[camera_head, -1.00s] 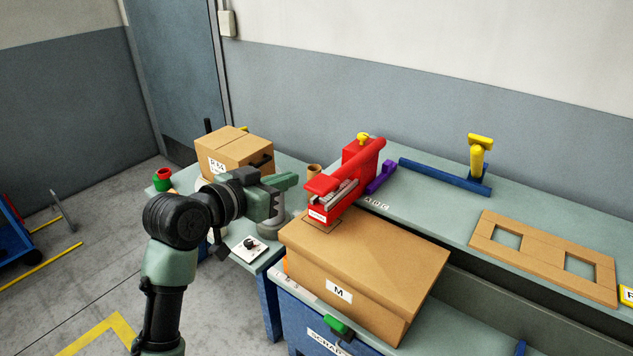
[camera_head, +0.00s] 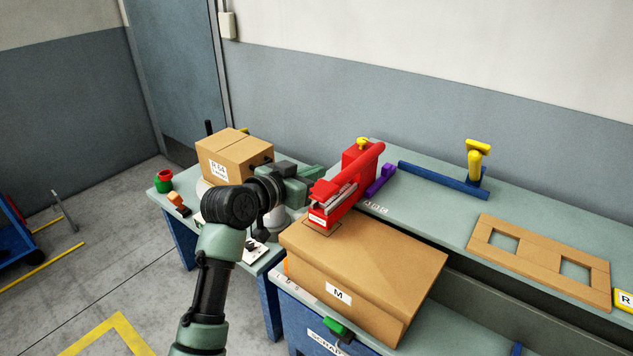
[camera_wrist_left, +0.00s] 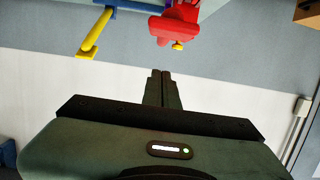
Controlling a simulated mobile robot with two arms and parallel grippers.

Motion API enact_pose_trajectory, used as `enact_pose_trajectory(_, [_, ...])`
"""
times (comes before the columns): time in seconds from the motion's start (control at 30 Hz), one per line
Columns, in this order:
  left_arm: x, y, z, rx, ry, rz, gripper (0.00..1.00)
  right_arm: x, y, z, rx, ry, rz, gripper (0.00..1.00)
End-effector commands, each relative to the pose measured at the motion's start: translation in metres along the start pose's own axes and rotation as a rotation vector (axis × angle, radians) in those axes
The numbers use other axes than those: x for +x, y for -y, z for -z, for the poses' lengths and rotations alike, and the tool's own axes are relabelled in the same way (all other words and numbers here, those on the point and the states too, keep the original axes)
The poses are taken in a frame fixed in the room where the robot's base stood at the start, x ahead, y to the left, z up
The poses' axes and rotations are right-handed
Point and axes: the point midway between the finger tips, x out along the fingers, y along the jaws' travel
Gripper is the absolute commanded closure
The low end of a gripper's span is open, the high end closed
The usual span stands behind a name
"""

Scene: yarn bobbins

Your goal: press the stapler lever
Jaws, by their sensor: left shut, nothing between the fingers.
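The red stapler (camera_head: 360,160) stands at the back edge of the cardboard box marked M (camera_head: 375,265), with a long red lever (camera_head: 366,163) along its top and a yellow knob. In the left wrist view the stapler (camera_wrist_left: 172,24) shows at the top, beyond the fingertips. My right gripper is not in view.
A purple part (camera_head: 381,179) lies right of the stapler. A blue bar with a yellow handle (camera_head: 477,160) and a cardboard frame (camera_head: 540,257) lie on the right bench. A wall is behind.

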Motion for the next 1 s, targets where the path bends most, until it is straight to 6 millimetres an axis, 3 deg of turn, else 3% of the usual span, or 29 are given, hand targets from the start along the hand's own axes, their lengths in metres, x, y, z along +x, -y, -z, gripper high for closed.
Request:
enact_pose_trajectory(0.07, [0.012,-0.001,-0.002,-0.004,0.004,-0.001,1.00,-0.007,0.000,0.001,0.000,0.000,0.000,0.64])
enact_pose_trajectory(0.33, [0.018,0.000,-0.035,-0.001,0.002,0.002,1.00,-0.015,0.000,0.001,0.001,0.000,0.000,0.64])
enact_pose_trajectory(0.77, [0.019,0.000,-0.041,0.000,0.000,0.002,1.00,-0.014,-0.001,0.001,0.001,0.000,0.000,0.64])
enact_pose_trajectory(0.87, [0.020,0.001,-0.047,0.001,-0.009,0.002,1.00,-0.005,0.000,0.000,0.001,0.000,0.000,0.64])
enact_pose_trajectory(1.0, [0.024,0.001,-0.065,0.003,-0.044,0.002,1.00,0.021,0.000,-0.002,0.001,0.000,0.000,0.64])
